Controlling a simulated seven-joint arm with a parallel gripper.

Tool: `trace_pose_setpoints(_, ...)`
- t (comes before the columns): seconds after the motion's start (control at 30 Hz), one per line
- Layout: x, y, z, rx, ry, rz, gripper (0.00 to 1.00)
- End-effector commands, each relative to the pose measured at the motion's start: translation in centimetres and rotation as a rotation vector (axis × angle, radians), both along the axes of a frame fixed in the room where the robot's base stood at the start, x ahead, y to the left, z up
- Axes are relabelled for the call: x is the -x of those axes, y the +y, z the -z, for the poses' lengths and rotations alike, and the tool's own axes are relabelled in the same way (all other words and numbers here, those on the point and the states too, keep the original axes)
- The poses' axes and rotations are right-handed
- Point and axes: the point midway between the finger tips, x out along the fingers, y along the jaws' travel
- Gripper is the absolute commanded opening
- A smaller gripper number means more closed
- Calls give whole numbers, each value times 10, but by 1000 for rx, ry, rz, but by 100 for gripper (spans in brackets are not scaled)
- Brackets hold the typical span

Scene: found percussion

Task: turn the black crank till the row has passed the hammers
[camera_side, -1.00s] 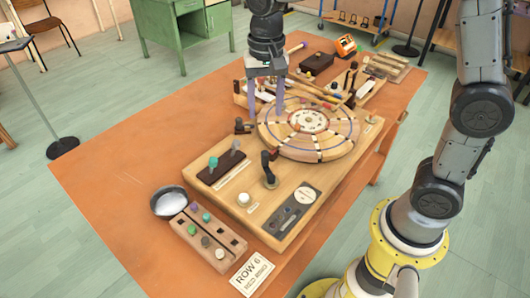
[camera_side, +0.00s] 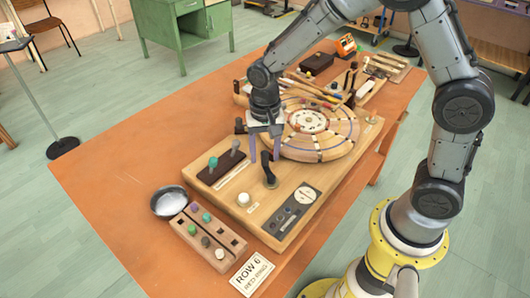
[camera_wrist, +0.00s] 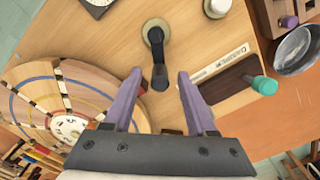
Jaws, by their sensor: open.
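The black crank (camera_side: 269,171) stands upright on the wooden instrument board (camera_side: 225,205), in front of the round wooden wheel. In the wrist view the crank (camera_wrist: 157,55) shows just beyond and between my fingertips. My gripper (camera_side: 264,158) is open and empty, its purple fingers pointing down beside and behind the crank in the side view. In the wrist view the gripper's fingers (camera_wrist: 158,75) are spread apart, with no visible contact on the crank. The segmented wheel (camera_side: 320,150) has blue-line rings and a numbered hub. The hammers cannot be made out clearly.
A dark block with teal and grey knobs (camera_side: 222,166) sits left of the crank. A white knob (camera_side: 243,199) and a dial plate (camera_side: 297,207) are in front. A peg tray (camera_side: 203,233), metal bowl (camera_side: 168,203) and "ROW 6 RED RING" card (camera_side: 251,273) lie nearer.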

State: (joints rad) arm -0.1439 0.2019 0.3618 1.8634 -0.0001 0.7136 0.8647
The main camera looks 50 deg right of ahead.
Motion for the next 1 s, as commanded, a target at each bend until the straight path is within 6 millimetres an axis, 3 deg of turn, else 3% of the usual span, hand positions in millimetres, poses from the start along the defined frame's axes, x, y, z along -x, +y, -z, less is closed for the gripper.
trace_pose_setpoints(0.33, 0, 0, 4, 0, 1, 0, 57)
trace_pose_setpoints(0.67, 0, 0, 4, 0, 1, 0, 0)
trace_pose_setpoints(1.0, 0, 0, 3, 1, 1, -11, 0)
